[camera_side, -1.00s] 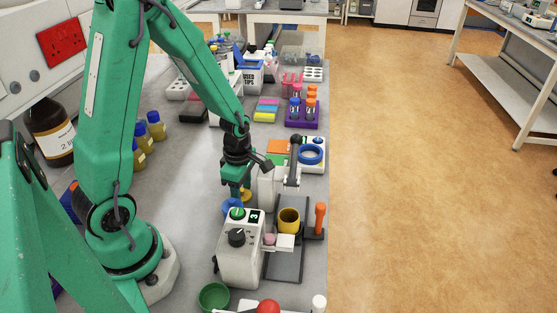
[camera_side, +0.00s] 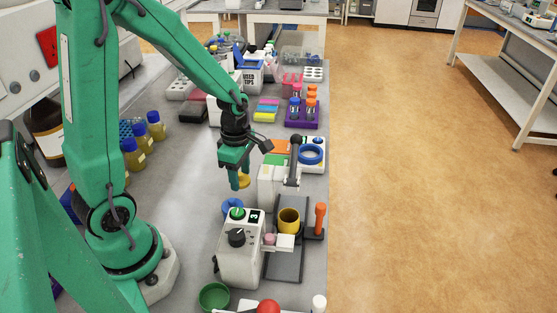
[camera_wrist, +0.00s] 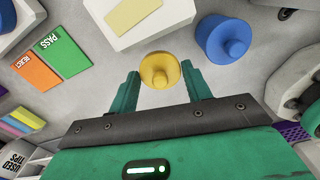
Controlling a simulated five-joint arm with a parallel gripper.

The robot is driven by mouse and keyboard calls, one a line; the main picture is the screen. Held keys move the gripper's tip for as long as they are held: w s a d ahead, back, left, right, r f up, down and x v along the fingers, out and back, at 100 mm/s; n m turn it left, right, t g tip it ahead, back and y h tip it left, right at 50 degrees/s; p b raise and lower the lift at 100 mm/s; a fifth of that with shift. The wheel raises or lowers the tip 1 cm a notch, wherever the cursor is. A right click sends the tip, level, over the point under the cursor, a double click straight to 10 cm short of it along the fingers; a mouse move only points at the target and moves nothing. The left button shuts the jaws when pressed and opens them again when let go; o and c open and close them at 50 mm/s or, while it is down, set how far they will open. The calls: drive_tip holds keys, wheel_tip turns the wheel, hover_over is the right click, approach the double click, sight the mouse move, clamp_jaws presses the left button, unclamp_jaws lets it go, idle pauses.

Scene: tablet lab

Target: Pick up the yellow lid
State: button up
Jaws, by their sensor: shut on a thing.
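The yellow lid (camera_wrist: 160,70) is round with a small knob and sits between the two green fingers of my gripper (camera_wrist: 160,84) in the wrist view. My gripper (camera_side: 240,184) is shut on it, and in the side view the yellow lid (camera_side: 244,181) shows at the fingertips, partly hidden by a finger. It appears held above the bench, left of the white block. A blue lid (camera_wrist: 223,40) of similar shape lies nearby; it also shows in the side view (camera_side: 232,206), below my gripper.
A white device with a dial (camera_side: 241,246) stands in front of my gripper. A yellow cup (camera_side: 289,220) stands to its right. A white block (camera_side: 270,183) is close on the right. Green PASS and orange REJECT cards (camera_wrist: 62,54) lie at left in the wrist view.

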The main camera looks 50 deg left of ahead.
sight(240, 174)
drive_tip(key=shift+r, duration=2.25)
drive_tip(key=shift+r, duration=0.15)
wheel_tip(240, 174, up, 9)
drive_tip(key=w+d+m, duration=0.2)
drive_tip(key=d+m, duration=1)
drive_tip(key=d, duration=0.5)
drive_tip(key=shift+f, duration=2.5)
drive_tip(key=shift+f, duration=0.15)
drive_tip(key=shift+f, duration=3.1)
drive_tip(key=shift+f, duration=0.4)
